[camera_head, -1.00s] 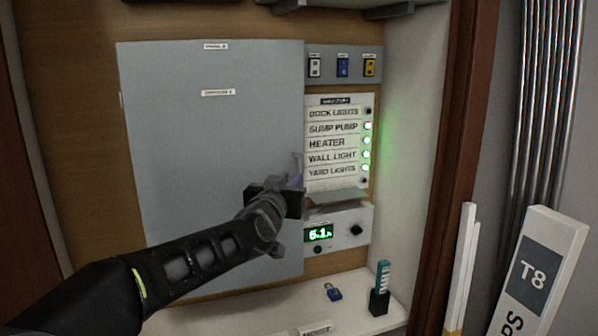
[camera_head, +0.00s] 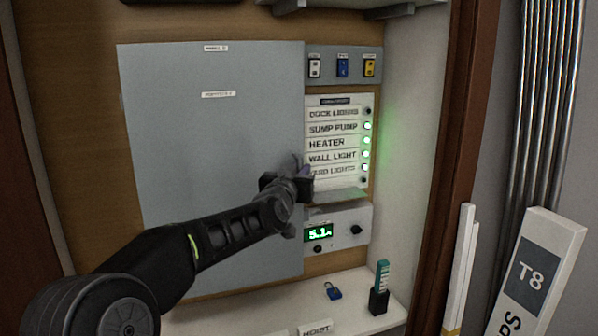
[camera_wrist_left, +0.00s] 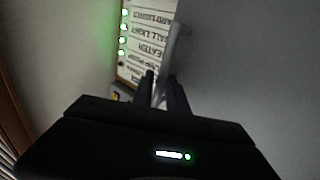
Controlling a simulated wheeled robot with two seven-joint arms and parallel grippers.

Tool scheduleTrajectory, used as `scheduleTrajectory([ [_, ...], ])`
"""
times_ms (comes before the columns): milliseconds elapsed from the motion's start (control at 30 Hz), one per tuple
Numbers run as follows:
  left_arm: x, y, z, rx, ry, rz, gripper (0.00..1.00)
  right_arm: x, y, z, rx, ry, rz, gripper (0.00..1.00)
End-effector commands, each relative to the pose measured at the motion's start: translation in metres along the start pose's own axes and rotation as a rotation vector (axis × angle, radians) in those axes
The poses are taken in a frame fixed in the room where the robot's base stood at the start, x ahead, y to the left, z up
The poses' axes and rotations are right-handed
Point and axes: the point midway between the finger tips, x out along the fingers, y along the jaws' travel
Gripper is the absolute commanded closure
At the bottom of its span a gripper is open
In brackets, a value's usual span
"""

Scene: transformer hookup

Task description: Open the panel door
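The panel door (camera_head: 215,150) is a large flat grey sheet, closed against the wooden back board. A pale bar handle shows in the left wrist view (camera_wrist_left: 174,45), near the door's edge beside the labels. My left gripper (camera_head: 301,170) is at the door's right edge, around mid-height, and covers most of the handle in the head view. In the left wrist view its two dark fingers (camera_wrist_left: 161,90) lie close on either side of the handle's near end. I cannot tell whether they touch or grip it. My right gripper is not in view.
Right of the door are a labelled switch list (camera_head: 335,142) with green lamps, three coloured switches (camera_head: 342,67) above and a meter box (camera_head: 345,226) below.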

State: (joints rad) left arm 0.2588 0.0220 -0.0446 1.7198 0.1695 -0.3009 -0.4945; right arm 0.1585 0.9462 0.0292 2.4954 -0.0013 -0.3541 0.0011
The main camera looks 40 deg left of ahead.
Motion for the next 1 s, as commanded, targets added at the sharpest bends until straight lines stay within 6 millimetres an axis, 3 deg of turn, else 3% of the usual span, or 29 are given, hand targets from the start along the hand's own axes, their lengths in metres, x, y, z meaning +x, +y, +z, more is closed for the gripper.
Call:
scheduleTrajectory([
  [200,-0.0002,0.0002,-0.0001,0.000,0.000,0.000,1.00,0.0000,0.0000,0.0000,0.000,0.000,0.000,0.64],
  [1000,-0.0003,0.0003,-0.0003,0.000,0.001,0.000,1.00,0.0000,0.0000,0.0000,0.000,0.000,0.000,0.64],
])
